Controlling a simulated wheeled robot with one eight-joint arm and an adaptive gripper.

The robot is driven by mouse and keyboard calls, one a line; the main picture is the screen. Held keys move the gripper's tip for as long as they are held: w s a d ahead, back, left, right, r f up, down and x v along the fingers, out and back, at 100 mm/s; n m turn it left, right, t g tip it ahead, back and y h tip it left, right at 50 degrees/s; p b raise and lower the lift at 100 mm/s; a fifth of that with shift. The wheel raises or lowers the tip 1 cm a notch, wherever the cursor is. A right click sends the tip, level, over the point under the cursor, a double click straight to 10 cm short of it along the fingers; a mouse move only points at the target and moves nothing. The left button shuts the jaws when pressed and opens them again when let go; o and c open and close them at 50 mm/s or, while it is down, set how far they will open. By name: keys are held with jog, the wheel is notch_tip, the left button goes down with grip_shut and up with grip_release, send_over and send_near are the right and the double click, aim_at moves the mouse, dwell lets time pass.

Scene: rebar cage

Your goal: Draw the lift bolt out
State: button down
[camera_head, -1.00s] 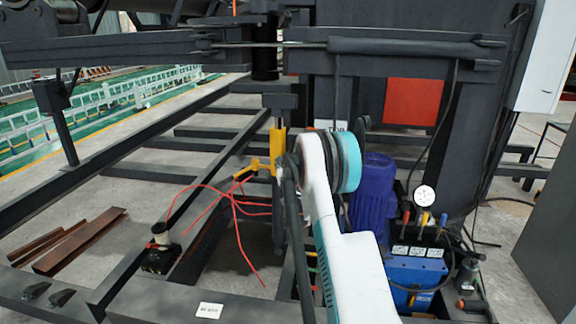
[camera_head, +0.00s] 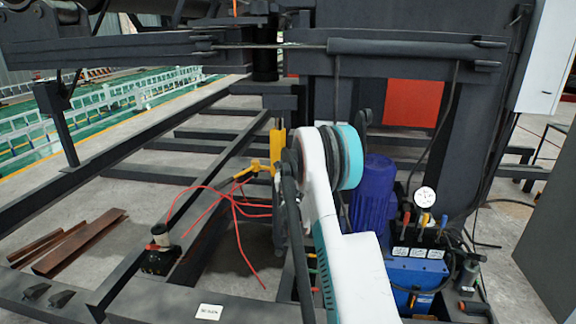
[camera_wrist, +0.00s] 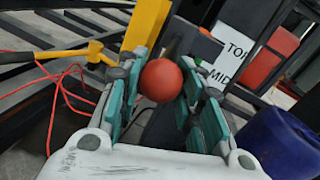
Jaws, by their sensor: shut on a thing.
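A round red knob (camera_wrist: 161,80), which looks like the head of the lift bolt, sits between the finger pads in the wrist view. My gripper (camera_wrist: 160,92) is shut on it, with teal-padded fingers on both sides. The bolt's shank behind the knob is hidden, so I cannot tell how deep it sits. A white label (camera_wrist: 238,50) reading TOP and MID is just beyond, to the right. In the head view my white arm covers the gripper and the knob.
A yellow post (camera_wrist: 147,24) and a yellow hammer-shaped tool (camera_wrist: 60,53) are close on the left. Thin red lines (camera_head: 235,210) hang below. A blue motor (camera_head: 373,197) and a blue pump unit (camera_head: 414,270) with a gauge stand right of my arm.

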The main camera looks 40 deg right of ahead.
jog(key=shift+s+a+f, duration=0.1)
jog(key=shift+s+a, duration=0.25)
jog(key=shift+a, duration=0.05)
jog(key=c, duration=1.1)
grip_release()
jog(key=shift+a, duration=0.1)
jog(key=v, duration=1.2)
jog(key=shift+a, duration=0.1)
